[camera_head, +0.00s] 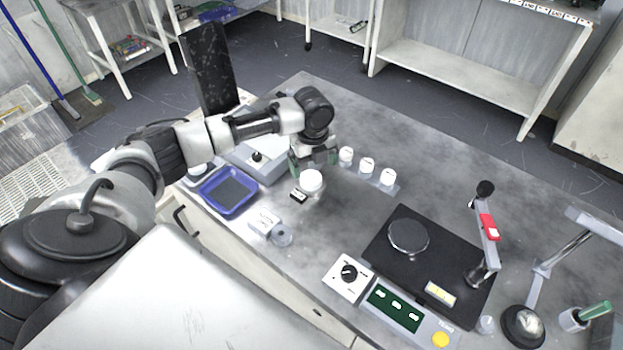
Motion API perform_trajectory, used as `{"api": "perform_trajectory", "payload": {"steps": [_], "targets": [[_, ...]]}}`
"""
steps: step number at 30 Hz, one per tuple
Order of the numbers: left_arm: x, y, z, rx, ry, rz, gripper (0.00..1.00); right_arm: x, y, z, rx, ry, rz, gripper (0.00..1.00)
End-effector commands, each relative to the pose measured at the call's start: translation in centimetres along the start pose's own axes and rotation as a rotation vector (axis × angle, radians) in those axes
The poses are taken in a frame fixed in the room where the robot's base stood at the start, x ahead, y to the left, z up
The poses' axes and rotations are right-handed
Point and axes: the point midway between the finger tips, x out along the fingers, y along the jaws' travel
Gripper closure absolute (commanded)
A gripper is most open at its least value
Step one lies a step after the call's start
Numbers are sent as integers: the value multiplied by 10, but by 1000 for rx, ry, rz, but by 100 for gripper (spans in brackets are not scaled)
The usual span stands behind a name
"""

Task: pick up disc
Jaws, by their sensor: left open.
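My left gripper (314,168) reaches in from the left and points down over the bench, its greenish fingers apart. A white round puck-like piece (311,181) sits on the bench just in front of the fingers, with a small black-and-white label (298,195) beside it. I cannot tell whether the fingers flank it. A grey round disc (408,237) lies flat on the black polishing machine (385,262) at the right, well apart from the gripper. A small clear round piece (281,236) lies nearer the front edge. My right gripper is not in view.
A row of white-topped jars (367,166) stands close right of the gripper. A blue tray (229,210) and a grey device (257,157) are at the left. A control panel (397,306) and upright arm (487,240) edge the machine. The bench's back right is clear.

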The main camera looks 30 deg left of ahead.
Motion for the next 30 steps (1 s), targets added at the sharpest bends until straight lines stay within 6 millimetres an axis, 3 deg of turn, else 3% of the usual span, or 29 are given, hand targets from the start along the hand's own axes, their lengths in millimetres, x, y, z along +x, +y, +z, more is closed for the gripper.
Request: {"api": "perform_trajectory", "payload": {"steps": [7,12,19,30], "targets": [[35,6,-2,-1,1,3,10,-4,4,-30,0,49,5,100],[50,6,-2,0,0,2,10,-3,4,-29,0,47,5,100],[51,6,-2,0,-1,1,10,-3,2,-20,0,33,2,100],[51,6,-2,0,-1,1,66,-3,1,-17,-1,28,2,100]]}}
